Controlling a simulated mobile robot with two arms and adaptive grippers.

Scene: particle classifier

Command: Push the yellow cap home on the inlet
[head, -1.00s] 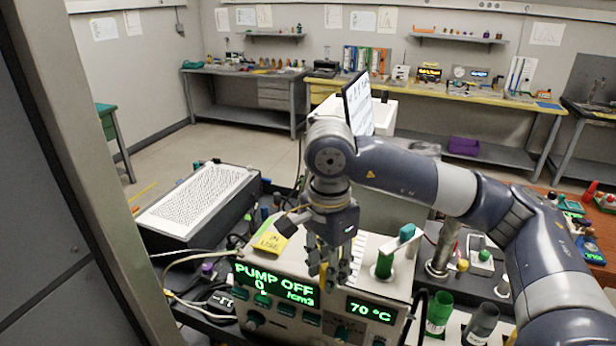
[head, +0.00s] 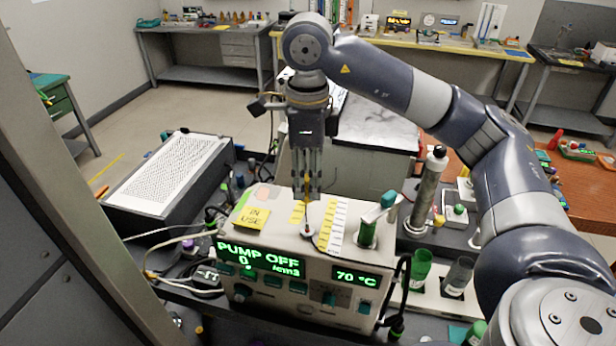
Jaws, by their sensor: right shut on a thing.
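My right gripper (head: 307,192) points straight down above the top of the instrument (head: 275,220) with the green "PUMP OFF" display. Its fingers are shut on a small, narrow yellow piece, which looks like the yellow cap (head: 307,184). Directly below is a small pale round fitting (head: 307,231) on the instrument's top, which looks like the inlet. My left gripper is not in view.
A yellow "IN USE" note (head: 253,218) lies left of the gripper on the instrument. A green-topped tube (head: 367,232) stands to the right, with a tall metal cylinder (head: 427,188) beyond. Green (head: 416,268) and grey cups stand right of the instrument. A dark box (head: 172,172) is at left.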

